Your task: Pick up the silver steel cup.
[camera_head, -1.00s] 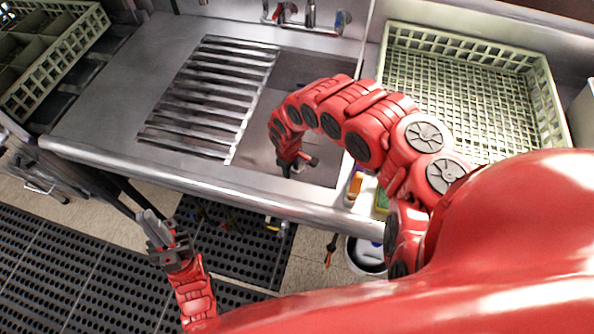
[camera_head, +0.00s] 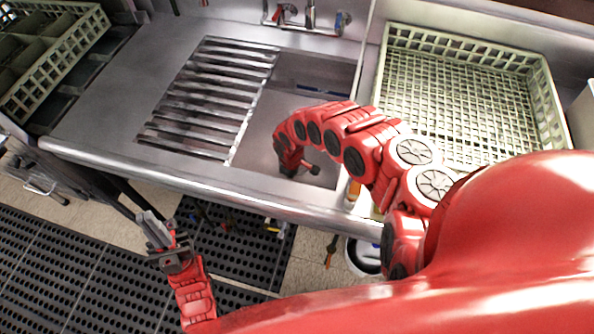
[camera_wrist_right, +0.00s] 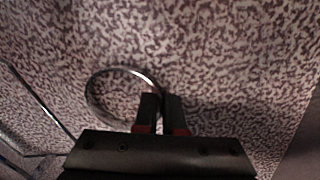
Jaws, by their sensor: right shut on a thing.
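In the right wrist view, the silver steel cup shows as a round shiny rim (camera_wrist_right: 92,85) seen from above. My right gripper (camera_wrist_right: 164,98) is shut on the right side of this rim. The cup's inside looks the same speckled tone as the surface around it, and its lower wall is hard to make out. In the head view, my right arm bends down into the sink, and its own wrist hides the fingers and the cup. My left gripper (camera_head: 154,226) hangs low at the left, over the floor in front of the counter, with nothing visible in it.
The sink (camera_head: 318,80) has a slatted rack (camera_head: 205,100) at its left. A green dish crate (camera_head: 548,100) stands on the right, another crate (camera_head: 75,48) at the far left. A faucet (camera_head: 310,14) is behind. A bucket (camera_head: 360,262) stands below the counter edge.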

